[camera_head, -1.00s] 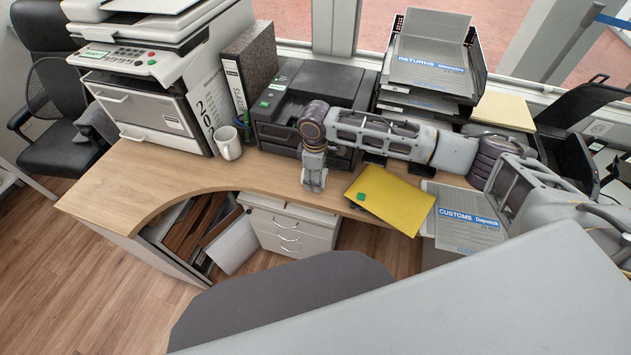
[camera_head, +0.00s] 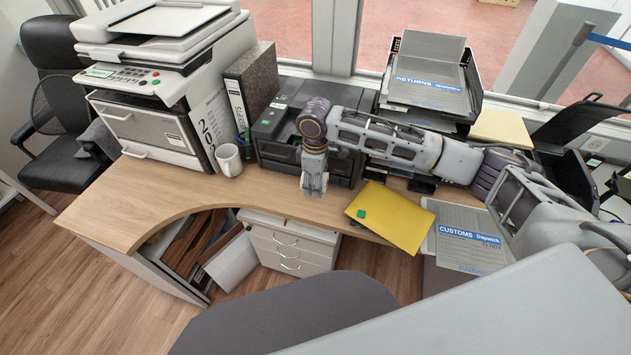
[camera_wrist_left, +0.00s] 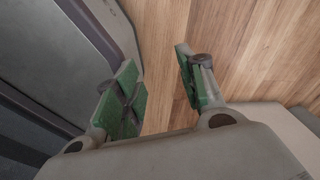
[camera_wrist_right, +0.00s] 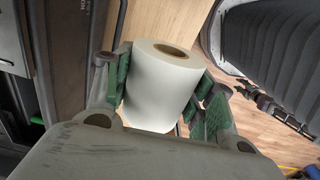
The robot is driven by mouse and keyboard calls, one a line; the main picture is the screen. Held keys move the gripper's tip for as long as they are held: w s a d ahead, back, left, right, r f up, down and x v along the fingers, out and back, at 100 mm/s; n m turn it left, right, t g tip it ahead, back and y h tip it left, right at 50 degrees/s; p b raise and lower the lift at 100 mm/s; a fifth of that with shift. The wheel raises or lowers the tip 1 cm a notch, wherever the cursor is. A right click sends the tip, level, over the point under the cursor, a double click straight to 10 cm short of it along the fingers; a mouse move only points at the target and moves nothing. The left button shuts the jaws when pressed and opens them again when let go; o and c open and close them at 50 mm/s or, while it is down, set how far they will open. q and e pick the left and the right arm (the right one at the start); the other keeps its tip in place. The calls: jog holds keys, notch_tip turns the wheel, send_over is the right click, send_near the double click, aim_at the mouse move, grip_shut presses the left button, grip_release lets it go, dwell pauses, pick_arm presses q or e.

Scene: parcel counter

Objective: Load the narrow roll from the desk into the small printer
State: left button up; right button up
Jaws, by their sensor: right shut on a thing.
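The white paper roll (camera_wrist_right: 158,88) sits between the green-padded fingers of my right gripper (camera_wrist_right: 163,98) in the right wrist view, its brown core opening showing at the top. My right gripper is shut on it. In the head view the right gripper (camera_head: 315,184) hangs just in front of the small black printer (camera_head: 274,122), over the desk's front edge, and I cannot make out the roll there. My arm hides part of the printer. My left gripper (camera_wrist_left: 160,88) is open and empty in the left wrist view, above wood flooring; it does not show in the head view.
A large white copier (camera_head: 160,85), a binder (camera_head: 250,85) and a mug (camera_head: 229,159) stand left of the printer. A yellow envelope (camera_head: 392,217) and customs papers (camera_head: 465,235) lie to the right. Paper trays (camera_head: 430,85) stand behind. The desk's left part (camera_head: 150,195) is clear.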

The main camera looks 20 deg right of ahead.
aim_at(325, 176)
pick_arm(q)
jog(key=shift+w, duration=0.1)
